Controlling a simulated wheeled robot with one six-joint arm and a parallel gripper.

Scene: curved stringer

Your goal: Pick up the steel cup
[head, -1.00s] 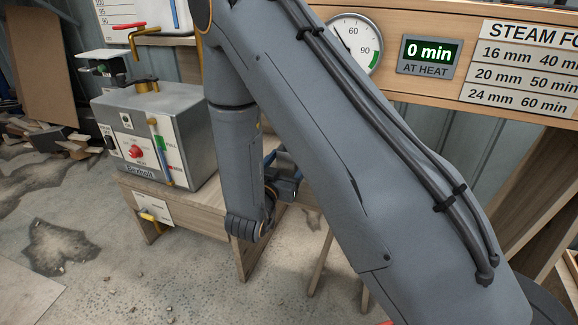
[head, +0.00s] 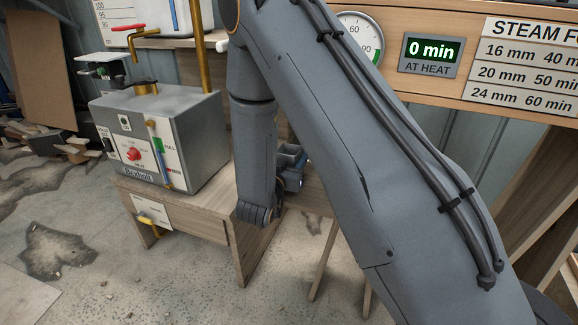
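I cannot make out a steel cup in the head view. My arm crosses the middle of the picture and hides much of what is behind it. My forearm hangs down beside the steel boiler box, and my wrist bends away behind my upper arm. A small grey, box-like shape shows there, partly covered; I cannot tell whether it is part of my wrist or a separate thing. My gripper's fingers are not seen, and nothing is seen held.
The steel boiler box (head: 195,140) with a red knob and sight tube stands on a wooden bench (head: 215,213), left of my forearm. A brass pipe (head: 197,45) rises behind. A timer (head: 431,52) reads 0 min, beside a round gauge (head: 360,35). Floor at front left is mostly clear.

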